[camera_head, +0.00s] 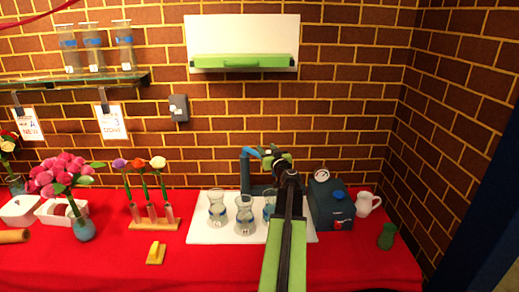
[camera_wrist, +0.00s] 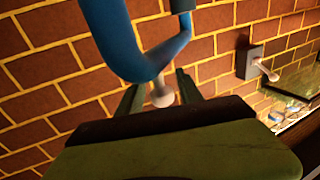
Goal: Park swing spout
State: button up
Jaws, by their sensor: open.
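The blue swing spout (camera_head: 247,156) rises as a bent pipe behind the white tray in the head view. In the wrist view its curved pipe (camera_wrist: 140,60) fills the upper middle, close in front of my gripper. A small pale knob (camera_wrist: 162,95) shows below the pipe, between my two fingers in the picture. My gripper (camera_head: 268,152) is at the spout's right in the head view. In the wrist view my gripper (camera_wrist: 160,92) is open, one finger on each side of the knob. I cannot tell whether either finger touches it.
Glass vases (camera_head: 245,216) stand on the white tray (camera_head: 210,235) below my arm. A dark blue machine (camera_head: 329,205) with a gauge and a white jug (camera_head: 367,203) stand right. A wall switch (camera_head: 179,107) and flowers in a wooden rack (camera_head: 154,224) are left.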

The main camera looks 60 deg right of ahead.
jog(key=shift+w+a, duration=0.15)
jog(key=shift+w, duration=0.05)
grip_shut()
dwell(1.1)
